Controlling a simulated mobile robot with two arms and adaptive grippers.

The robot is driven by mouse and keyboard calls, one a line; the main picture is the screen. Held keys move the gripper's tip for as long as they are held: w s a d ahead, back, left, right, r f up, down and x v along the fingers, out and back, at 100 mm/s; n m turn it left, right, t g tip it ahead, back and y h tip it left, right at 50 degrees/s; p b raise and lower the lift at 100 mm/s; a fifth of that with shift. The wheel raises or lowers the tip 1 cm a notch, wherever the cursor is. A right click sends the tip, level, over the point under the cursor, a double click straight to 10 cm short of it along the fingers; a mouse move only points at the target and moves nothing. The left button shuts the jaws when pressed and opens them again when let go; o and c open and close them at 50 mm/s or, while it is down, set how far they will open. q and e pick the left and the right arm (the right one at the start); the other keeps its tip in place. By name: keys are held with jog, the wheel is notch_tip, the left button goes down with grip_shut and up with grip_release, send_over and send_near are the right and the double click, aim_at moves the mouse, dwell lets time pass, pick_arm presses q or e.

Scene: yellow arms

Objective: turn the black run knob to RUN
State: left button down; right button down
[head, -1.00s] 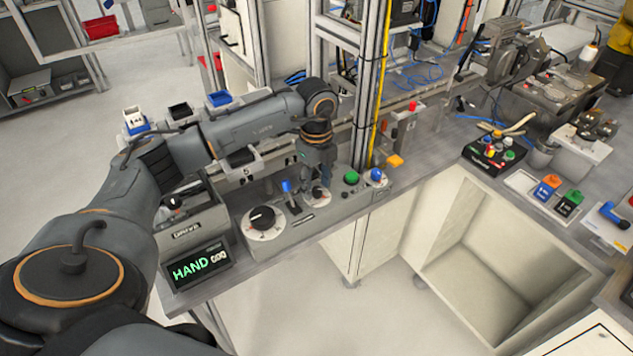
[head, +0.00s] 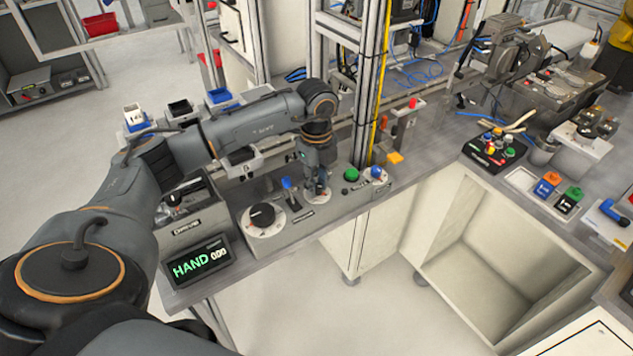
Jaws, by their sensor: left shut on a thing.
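The grey control panel (head: 337,207) stands on the bench edge. My left gripper (head: 317,193) points down onto a small white dial (head: 309,201) on it, its fingers shut on the knob there. This looks like the black run knob, but the fingers mostly hide it, and its pointer and marks cannot be read. A larger black knob (head: 263,215) on a white dial sits to the left, clear of the gripper. The display (head: 202,262) in front reads HAND in green. My right gripper is not in view.
A blue-capped lever (head: 287,184) stands close left of the gripper. A green button (head: 351,174) and a blue knob (head: 376,173) sit to its right. A metal post with a yellow strip (head: 379,95) rises behind the panel.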

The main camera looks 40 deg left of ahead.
aim_at(318, 185)
pick_arm(q)
jog(key=m+b, duration=0.2)
jog(key=m, duration=0.2)
jog(key=shift+f, duration=0.1)
jog(key=m+b, duration=0.1)
jog(key=m, duration=0.4)
jog(key=shift+w+d+b, duration=0.1)
jog(key=shift+b, duration=0.3)
jog(key=m+b, duration=0.1)
jog(key=m, duration=0.3)
jog(key=shift+b, duration=0.35)
jog(key=shift+m+b, duration=0.6)
jog(key=shift+m, duration=1.6)
jog(key=c, duration=1.1)
grip_release()
notch_tip(318, 185, up, 12)
jog(key=shift+r, duration=0.15)
